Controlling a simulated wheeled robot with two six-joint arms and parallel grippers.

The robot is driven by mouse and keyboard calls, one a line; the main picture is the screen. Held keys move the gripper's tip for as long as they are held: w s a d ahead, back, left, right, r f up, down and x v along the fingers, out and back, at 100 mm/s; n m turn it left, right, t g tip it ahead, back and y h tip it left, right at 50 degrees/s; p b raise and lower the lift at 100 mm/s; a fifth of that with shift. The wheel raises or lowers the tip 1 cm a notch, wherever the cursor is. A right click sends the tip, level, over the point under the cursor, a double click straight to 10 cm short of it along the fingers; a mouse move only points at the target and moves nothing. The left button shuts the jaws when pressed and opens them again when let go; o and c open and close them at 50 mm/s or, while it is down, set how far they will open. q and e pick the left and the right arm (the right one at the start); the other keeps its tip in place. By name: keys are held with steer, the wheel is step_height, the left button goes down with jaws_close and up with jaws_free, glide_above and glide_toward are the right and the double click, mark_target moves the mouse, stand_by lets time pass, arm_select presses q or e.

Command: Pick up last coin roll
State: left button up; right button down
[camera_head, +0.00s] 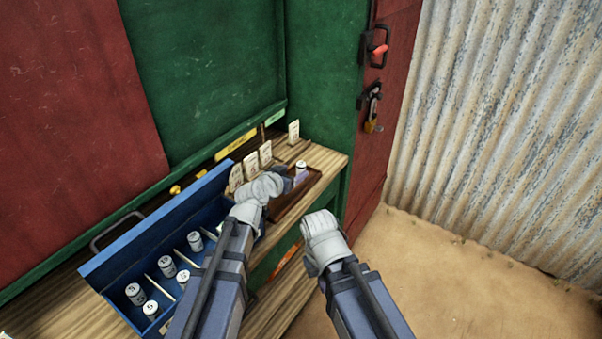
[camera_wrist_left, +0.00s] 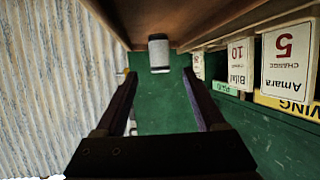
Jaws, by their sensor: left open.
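A white coin roll with a dark end (camera_head: 300,167) stands in the brown wooden tray (camera_head: 285,213) on the counter. It also shows in the left wrist view, where the coin roll (camera_wrist_left: 158,54) is centred just past the fingertips. My left gripper (camera_wrist_left: 158,74) is open, with its fingers apart and nothing between them. In the head view my left wrist reaches over the tray's near left part and hides some of it. My right forearm and wrist hang right of the counter; the right jaws do not show.
A blue box (camera_head: 160,225) on the left holds several coin rolls (camera_head: 167,266) between dividers. Upright paper cards (camera_head: 251,166) stand behind the tray; another card (camera_head: 293,132) stands farther back. A green post and red door bound the counter's right end.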

mark_target(299, 168)
arm_select(q)
steer(key=b+x, duration=0.2)
steer(key=x, duration=0.5)
steer(key=shift+s, duration=0.1)
steer(key=shift+a, duration=0.1)
steer(key=shift+c, duration=0.2)
jaws_close()
